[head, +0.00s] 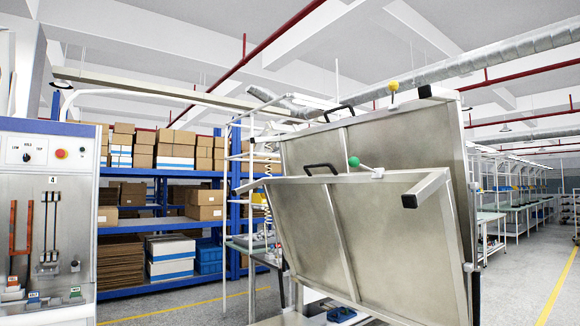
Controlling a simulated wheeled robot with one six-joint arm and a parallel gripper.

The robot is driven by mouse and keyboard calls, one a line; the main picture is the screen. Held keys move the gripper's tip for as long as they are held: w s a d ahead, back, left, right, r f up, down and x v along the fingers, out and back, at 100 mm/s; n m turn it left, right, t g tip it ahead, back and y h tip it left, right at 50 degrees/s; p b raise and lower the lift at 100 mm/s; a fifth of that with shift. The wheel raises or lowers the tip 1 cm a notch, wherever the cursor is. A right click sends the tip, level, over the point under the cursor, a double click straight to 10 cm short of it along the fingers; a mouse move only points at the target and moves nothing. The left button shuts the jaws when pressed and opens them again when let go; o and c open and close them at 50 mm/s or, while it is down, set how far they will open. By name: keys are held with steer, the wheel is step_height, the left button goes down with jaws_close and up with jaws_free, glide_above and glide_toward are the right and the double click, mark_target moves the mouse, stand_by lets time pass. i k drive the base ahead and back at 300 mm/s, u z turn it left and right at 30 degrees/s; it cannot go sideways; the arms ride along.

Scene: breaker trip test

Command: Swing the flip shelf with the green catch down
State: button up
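The flip shelf with the green catch (385,235) is a grey metal panel in a pale frame, in the right half of the head view. It stands steeply tilted, its top edge out in front of a second panel. The green ball catch (354,162) sits on its top edge, with a black handle (322,168) to the left of it. Behind it a second flip shelf (400,140) stands nearly upright, with a yellow ball catch (393,86) and a black handle (339,112). The lower edge of the front shelf is partly cut off. My gripper is not in view.
A control panel (45,155) with knobs and a red button stands at the left edge. Blue racks (155,228) of cardboard boxes stand behind. A workbench (245,245) is behind the shelves on the left. Grey floor (525,285) with a yellow line is open at right.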

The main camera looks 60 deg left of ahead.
mark_target(387, 246)
steer(key=k, duration=0.1)
steer(key=u, duration=1.05)
